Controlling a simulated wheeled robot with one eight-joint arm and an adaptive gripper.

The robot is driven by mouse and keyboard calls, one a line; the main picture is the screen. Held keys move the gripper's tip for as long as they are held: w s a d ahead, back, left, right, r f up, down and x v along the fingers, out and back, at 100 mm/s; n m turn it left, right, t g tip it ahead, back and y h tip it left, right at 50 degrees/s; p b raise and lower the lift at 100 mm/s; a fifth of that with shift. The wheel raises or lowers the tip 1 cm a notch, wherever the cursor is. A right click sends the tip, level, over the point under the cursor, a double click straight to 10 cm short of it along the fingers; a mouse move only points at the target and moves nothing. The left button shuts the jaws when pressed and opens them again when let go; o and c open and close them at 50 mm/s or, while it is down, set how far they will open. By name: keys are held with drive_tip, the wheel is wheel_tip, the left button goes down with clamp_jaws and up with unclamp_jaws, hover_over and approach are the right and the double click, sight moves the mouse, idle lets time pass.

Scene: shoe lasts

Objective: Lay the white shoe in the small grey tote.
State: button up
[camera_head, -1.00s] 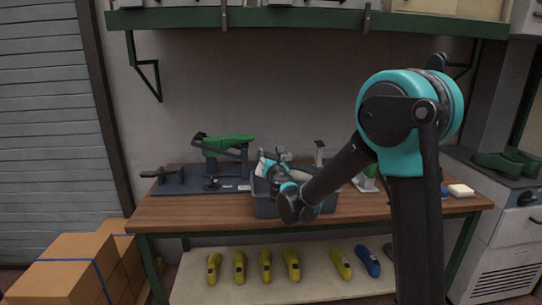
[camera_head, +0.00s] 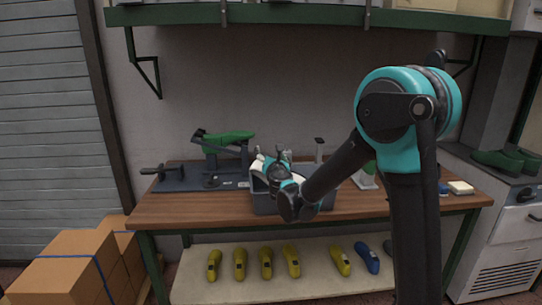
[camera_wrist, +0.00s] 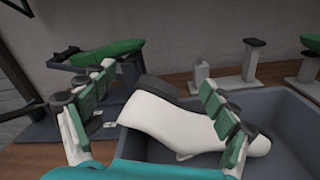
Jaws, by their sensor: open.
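The white shoe (camera_wrist: 165,122), a white last with a dark block on top, lies tilted in the small grey tote (camera_wrist: 290,118). Its left end is raised at the tote's left rim and its right end is lower inside. My gripper (camera_wrist: 160,82) is open, with one finger on the left and one across the shoe's right part. I cannot tell whether the fingers touch it. In the head view my gripper (camera_head: 276,172) is over the tote (camera_head: 263,204), and the shoe (camera_head: 257,166) is mostly hidden behind the hand.
The tote stands on a wooden workbench (camera_head: 190,208). A dark stand with a green last (camera_head: 228,137) is behind left. Small posts (camera_wrist: 252,60) stand behind the tote. Several yellow lasts (camera_head: 240,264) and a blue one (camera_head: 367,258) lie on the lower shelf. Bench space at the front left is clear.

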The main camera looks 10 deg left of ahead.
drive_tip(key=shift+s, duration=0.1)
drive_tip(key=v, duration=1.2)
drive_tip(key=shift+d, duration=0.1)
drive_tip(key=s+d+f+m+g+h, duration=0.1)
drive_tip(key=d+f+m+g+h, duration=0.15)
drive_tip(key=d+m, duration=0.6)
drive_tip(key=s+d+f+m+g+h, duration=0.15)
drive_tip(key=d+f+m+h, duration=0.3)
drive_tip(key=d, duration=0.65)
drive_tip(key=s+d+f+m+g+h, duration=0.2)
drive_tip(key=d+f+m, duration=0.1)
drive_tip(key=d+m, duration=0.5)
drive_tip(key=s+d+f+m+g+y, duration=0.1)
drive_tip(key=s+d+f+m+g, duration=0.2)
drive_tip(key=s+f+m, duration=0.3)
drive_tip(key=s+d+f+m+g+y, duration=0.2)
drive_tip(key=s+f+m, duration=0.4)
drive_tip(key=s, duration=0.7)
drive_tip(key=shift+d+f+m+g, duration=0.3)
drive_tip(key=shift+d+m+g, duration=0.35)
drive_tip(key=shift+m+g, duration=0.4)
